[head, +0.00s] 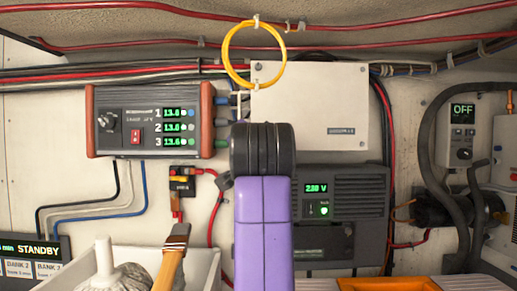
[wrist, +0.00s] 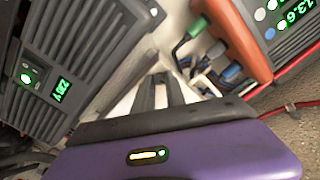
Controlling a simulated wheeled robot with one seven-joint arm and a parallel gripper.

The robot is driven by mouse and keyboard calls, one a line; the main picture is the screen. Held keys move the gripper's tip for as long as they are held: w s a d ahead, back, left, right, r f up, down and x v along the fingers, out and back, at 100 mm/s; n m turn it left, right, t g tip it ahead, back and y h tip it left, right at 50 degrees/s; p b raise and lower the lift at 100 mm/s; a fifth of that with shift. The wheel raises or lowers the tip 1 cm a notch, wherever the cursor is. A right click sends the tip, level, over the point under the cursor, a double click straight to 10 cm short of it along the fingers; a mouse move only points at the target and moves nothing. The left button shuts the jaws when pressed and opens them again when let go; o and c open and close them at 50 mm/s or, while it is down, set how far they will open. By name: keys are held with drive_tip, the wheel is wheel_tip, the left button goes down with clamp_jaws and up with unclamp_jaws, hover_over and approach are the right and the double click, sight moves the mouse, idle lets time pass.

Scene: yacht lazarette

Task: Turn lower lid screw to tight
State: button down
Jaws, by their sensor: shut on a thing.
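The white box lid (head: 320,100) is on the back wall, with a small screw (head: 258,67) at its upper left corner. My purple and black arm end covers the lid's lower left corner in the head view, hiding the lower lid screw and my fingertips there. In the wrist view my gripper (wrist: 165,92) has its two narrow fingers close together, reaching to the pale box surface. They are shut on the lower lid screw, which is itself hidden. How far the screw is turned cannot be seen.
An orange-ended charger (head: 150,120) is left of the box, its cables close to my gripper. A dark inverter (head: 345,220) is below right. A yellow cable loop (head: 226,65) hangs at the lid's top. A white bin with brushes (head: 75,270) stands lower left.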

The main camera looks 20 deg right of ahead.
drive_tip(key=shift+m, duration=1.1)
drive_tip(key=shift+b, duration=0.3)
drive_tip(key=c, duration=1.4)
unclamp_jaws()
drive_tip(key=shift+o, duration=0.2)
drive_tip(key=b+v, duration=0.2)
drive_tip(key=v, duration=0.6)
